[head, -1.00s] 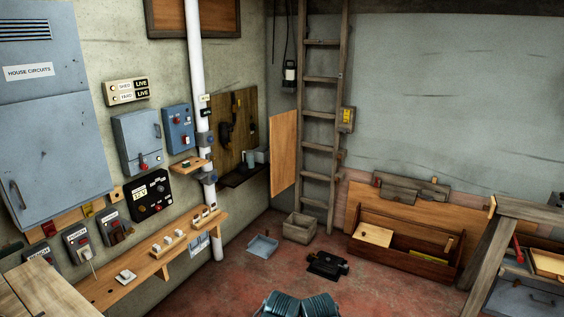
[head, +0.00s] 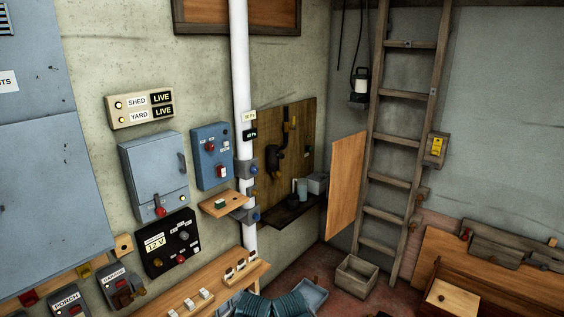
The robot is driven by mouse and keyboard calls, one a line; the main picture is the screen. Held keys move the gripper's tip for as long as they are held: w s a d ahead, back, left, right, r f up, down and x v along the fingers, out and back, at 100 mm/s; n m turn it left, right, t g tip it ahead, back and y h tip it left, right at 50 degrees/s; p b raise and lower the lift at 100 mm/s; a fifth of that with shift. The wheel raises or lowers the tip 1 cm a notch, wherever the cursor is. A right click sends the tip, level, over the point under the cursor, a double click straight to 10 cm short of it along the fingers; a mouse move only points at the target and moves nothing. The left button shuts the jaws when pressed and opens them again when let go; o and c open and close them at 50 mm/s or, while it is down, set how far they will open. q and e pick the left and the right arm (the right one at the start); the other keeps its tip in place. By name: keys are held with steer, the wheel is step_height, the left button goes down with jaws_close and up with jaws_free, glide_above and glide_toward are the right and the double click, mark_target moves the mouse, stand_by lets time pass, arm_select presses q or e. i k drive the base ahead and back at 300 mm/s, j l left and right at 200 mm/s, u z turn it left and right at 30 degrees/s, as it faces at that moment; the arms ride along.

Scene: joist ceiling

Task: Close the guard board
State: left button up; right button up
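A plain orange-brown wooden board (head: 346,187), which looks like the guard board, stands upright between the wall and the ladder. It juts out at an angle to the left of the ladder. Left of it, a darker wooden backing panel (head: 265,145) on the wall carries a black crank-like fitting (head: 283,147) and is uncovered. A dark shelf (head: 284,212) with cups and a grey box sits below the panel. The hinge or mounting of the board is too small to make out.
A wooden ladder (head: 388,180) stands close right of the board. A wooden crate (head: 357,277) lies on the floor below it. A white pipe (head: 240,100) and a small wooden wall shelf (head: 223,203) are left of the panel. A workbench shelf (head: 205,290) runs along the left wall.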

mark_target(348, 153)
steer(key=i+z, duration=0.15)
steer(key=i, duration=0.4)
steer(key=i+j+z, duration=0.15)
steer(key=i, duration=0.35)
steer(key=i+j+z, duration=0.15)
steer(key=i, duration=0.35)
steer(key=i+j+z, duration=0.85)
steer(key=i, duration=0.25)
steer(key=i+j, duration=0.1)
steer(key=i, duration=0.4)
